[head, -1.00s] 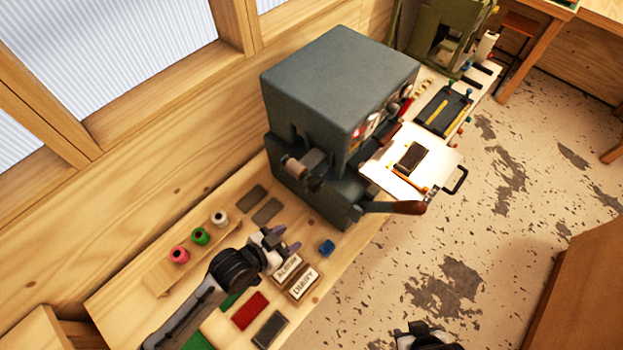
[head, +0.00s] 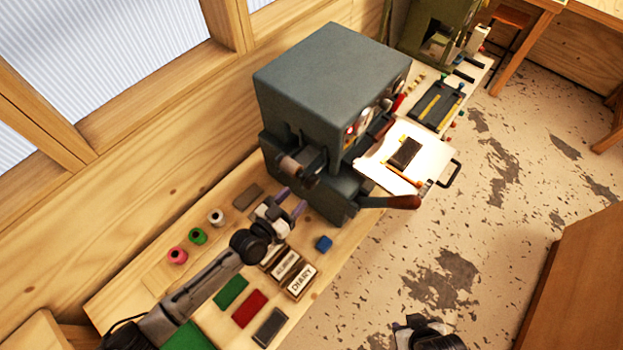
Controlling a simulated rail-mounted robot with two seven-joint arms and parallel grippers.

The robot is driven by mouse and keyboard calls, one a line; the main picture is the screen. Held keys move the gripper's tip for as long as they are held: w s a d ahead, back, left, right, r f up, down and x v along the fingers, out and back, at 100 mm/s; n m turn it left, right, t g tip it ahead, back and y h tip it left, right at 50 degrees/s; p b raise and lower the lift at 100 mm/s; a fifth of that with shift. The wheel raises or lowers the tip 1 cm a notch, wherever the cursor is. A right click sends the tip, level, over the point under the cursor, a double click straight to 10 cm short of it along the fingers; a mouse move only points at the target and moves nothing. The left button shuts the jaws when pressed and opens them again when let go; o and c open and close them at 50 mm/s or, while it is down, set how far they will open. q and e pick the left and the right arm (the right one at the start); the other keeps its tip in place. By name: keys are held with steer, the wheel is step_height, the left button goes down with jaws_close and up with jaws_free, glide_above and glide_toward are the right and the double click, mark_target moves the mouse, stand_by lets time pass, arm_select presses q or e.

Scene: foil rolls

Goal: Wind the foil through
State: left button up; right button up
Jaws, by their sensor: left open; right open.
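A grey-blue foil press (head: 325,75) stands on the wooden bench. A brown-beige roll (head: 291,166) sits on its left side, beside a dark bracket. Three foil rolls, pink (head: 177,256), green (head: 198,236) and white (head: 217,217), stand on a strip of wood at the back left of the bench. My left gripper (head: 294,201) is open with nothing seen between its purple-tipped fingers. It is over the bench, just in front of and below the roll on the press. My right gripper (head: 418,325) is open at the bottom edge, over the floor; its fingertips are hard to make out.
Blocks lettered "DIARY" (head: 299,281) and "ALBUM" (head: 284,264), a blue block (head: 323,243), and green, red (head: 249,308) and dark pads lie on the bench. A lever handle (head: 390,202) and white platen (head: 385,171) jut out from the press.

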mark_target(306, 187)
arm_select(q)
steer(key=x, duration=0.8)
steer(key=shift+c, duration=0.2)
